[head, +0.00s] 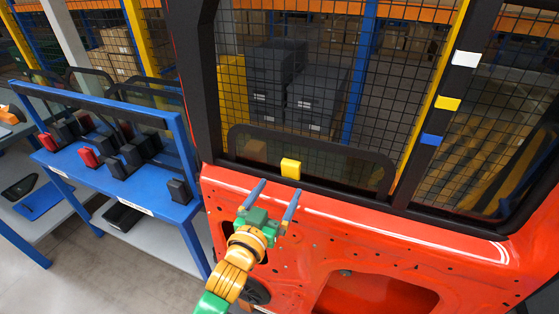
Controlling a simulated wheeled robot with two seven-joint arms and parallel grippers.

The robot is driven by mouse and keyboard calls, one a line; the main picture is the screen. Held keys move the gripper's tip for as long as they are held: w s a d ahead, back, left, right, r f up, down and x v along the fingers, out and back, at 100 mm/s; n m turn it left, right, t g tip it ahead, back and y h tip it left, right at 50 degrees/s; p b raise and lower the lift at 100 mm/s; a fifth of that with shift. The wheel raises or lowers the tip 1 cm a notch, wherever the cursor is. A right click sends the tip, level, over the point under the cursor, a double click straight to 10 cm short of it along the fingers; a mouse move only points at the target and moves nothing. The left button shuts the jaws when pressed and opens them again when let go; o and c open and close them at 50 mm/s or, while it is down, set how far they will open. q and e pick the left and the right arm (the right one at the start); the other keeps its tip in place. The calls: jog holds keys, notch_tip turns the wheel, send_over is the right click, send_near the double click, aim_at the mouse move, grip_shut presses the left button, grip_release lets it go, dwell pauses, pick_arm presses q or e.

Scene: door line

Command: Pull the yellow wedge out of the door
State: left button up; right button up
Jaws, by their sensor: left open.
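The yellow wedge (290,168) sits at the lower edge of the window opening of the red door (330,215). Another small yellow piece (448,103) is on the dark window pillar at the upper right, between a white piece (466,58) and a blue piece (431,140). My left gripper (276,187) is open, with its two blue-grey fingers pointing up toward the yellow wedge. It is empty and appears just below the wedge in the picture; the exact gap in depth cannot be told. My right gripper is not in view.
A blue rack (185,212) at the left holds several black and red parts. A grey table with a blue tray (42,201) stands further left. The window frame and its mesh backdrop rise behind the wedge. Grey floor shows at the lower left.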

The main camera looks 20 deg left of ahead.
aim_at(289, 168)
pick_arm(q)
jog(key=w, duration=0.2)
jog(key=w+r, duration=0.1)
jog(key=w+p, duration=0.1)
jog(key=w, duration=0.1)
jog(key=shift+w+d+r, duration=0.3)
jog(key=shift+w+f, duration=0.2)
jog(key=shift+w, duration=0.2)
jog(key=shift+s+r, duration=0.1)
jog(key=shift+s, duration=0.1)
jog(key=shift+c, duration=1.3)
grip_shut()
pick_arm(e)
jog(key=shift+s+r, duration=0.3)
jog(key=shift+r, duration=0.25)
pick_arm(q)
jog(key=shift+r, duration=0.25)
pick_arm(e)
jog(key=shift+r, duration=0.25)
